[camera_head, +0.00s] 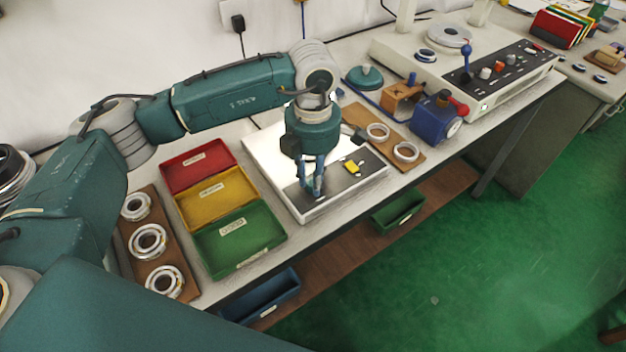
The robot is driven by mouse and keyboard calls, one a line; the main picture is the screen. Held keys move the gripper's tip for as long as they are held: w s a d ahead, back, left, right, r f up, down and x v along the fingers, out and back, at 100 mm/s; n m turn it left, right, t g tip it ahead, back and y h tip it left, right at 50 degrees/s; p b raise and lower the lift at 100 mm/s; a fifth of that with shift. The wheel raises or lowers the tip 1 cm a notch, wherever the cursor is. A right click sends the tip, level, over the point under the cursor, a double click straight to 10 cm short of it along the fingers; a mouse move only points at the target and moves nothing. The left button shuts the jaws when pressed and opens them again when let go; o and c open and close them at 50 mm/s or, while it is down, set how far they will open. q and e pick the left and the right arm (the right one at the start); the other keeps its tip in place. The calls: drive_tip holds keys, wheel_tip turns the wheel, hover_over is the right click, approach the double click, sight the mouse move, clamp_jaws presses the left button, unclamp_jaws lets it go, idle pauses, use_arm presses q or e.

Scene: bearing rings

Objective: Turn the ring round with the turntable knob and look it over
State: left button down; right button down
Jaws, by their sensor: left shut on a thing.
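My left gripper (313,190) points down over the front left part of the white lit box (280,169) on the bench. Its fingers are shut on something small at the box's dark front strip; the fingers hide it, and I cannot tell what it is. A grey turntable-like disc (450,36) sits on the large white console (402,58) at the back right, with a small ring (427,55) beside it. Two rings (378,131) (406,152) lie on a brown board right of the lit box. My right gripper is not in view.
Red (223,150), yellow (244,178) and green (278,222) trays stand left of the lit box. Beyond them, a brown board (153,264) holds three bearing rings. A blue device (437,118) stands at the right. The bench's front edge drops to a green floor (420,295).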

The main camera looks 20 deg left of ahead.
use_arm(q)
drive_tip(key=shift+w+r, duration=0.1)
drive_tip(key=c, duration=1.5)
unclamp_jaws()
wheel_tip(320, 180, up, 12)
